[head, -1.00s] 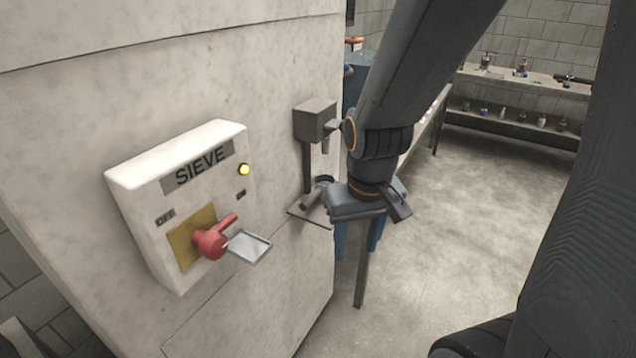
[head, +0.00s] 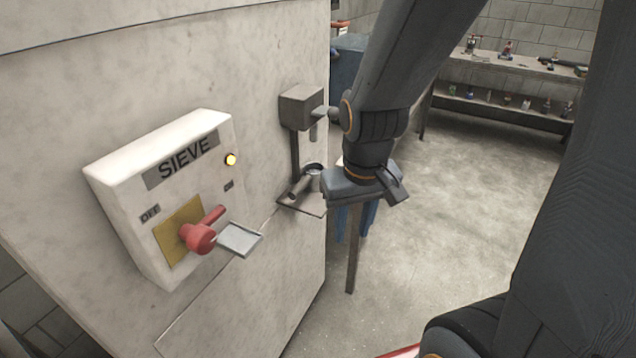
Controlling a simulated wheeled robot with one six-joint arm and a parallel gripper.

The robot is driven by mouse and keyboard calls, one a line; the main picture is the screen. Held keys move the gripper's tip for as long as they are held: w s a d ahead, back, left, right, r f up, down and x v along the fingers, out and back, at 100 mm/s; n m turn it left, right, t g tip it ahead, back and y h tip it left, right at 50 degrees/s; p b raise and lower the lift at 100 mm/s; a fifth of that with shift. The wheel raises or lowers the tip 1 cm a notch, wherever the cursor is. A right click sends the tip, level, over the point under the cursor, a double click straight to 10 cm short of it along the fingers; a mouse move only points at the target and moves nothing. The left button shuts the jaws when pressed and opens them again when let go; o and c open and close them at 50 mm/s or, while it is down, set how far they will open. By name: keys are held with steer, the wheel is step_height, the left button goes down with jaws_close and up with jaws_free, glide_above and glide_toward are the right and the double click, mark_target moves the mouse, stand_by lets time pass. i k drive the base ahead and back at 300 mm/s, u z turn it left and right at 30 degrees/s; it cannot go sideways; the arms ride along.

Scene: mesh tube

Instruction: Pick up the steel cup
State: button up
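The steel cup (head: 314,170) is small in the head view. It seems to stand on the small dark shelf (head: 312,210) below the grey box fitting on the pale machine wall. Only its rim and part of its side show, and a grey cylindrical piece (head: 299,187) lies across its lower left. My gripper (head: 350,188) is just right of the cup, at about the shelf's height, and its body overlaps the shelf's right end in the picture. Its fingertips are not clearly visible, so I cannot tell whether it is open or touches the cup.
A box marked SIEVE (head: 165,195) with a red lever (head: 200,235) juts from the wall at left. The grey box fitting (head: 303,107) overhangs the cup. A dark post (head: 354,255) stands below my gripper. Open floor (head: 470,190) lies to the right.

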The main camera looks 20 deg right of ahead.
mark_target(310, 182)
steer(key=z, duration=1.5)
steer(key=k, duration=0.75)
steer(key=u, duration=0.85)
steer(key=i, duration=0.45)
steer(key=z, duration=0.1)
